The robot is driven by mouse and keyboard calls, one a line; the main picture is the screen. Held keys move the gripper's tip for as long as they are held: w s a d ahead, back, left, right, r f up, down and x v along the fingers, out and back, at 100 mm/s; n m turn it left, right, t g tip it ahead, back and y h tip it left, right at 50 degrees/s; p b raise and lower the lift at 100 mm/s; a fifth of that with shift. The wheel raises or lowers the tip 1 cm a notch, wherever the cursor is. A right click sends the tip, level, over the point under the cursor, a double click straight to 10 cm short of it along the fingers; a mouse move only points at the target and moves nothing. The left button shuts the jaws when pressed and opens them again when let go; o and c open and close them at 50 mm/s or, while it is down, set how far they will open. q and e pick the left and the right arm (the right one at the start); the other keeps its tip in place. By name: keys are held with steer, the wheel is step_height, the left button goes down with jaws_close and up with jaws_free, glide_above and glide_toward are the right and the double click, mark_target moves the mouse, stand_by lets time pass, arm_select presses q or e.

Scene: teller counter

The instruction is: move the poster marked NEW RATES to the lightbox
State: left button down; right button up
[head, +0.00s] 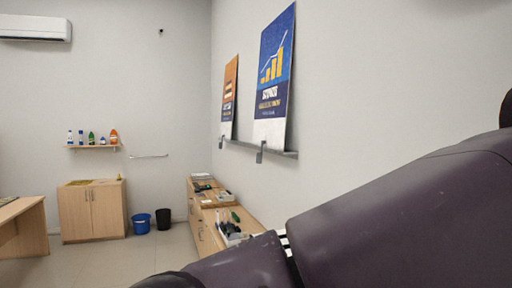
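Two posters are on the right wall above a grey rail (268,149). The nearer poster (272,82) is blue with a yellow bar chart and a rising white line; its lettering is too small to read. The farther poster (229,96) is orange and dark blue, also with unreadable lettering. I cannot tell which one is marked NEW RATES. I cannot make out a lightbox in this view. Neither gripper shows; only a dark arm link of mine fills the lower right and hides part of the wall and counter.
A low wooden counter (205,236) runs along the right wall, with trays and small items on it. At the back are a wooden cabinet (92,212), a blue bin (141,223), a black bin (163,219) and a bottle shelf (92,147). A desk (22,230) stands left. The middle floor is clear.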

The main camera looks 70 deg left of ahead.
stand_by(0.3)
arm_select(q)
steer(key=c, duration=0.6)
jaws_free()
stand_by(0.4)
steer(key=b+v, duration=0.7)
steer(key=b, duration=0.1)
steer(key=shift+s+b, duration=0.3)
steer(key=shift+b, duration=0.05)
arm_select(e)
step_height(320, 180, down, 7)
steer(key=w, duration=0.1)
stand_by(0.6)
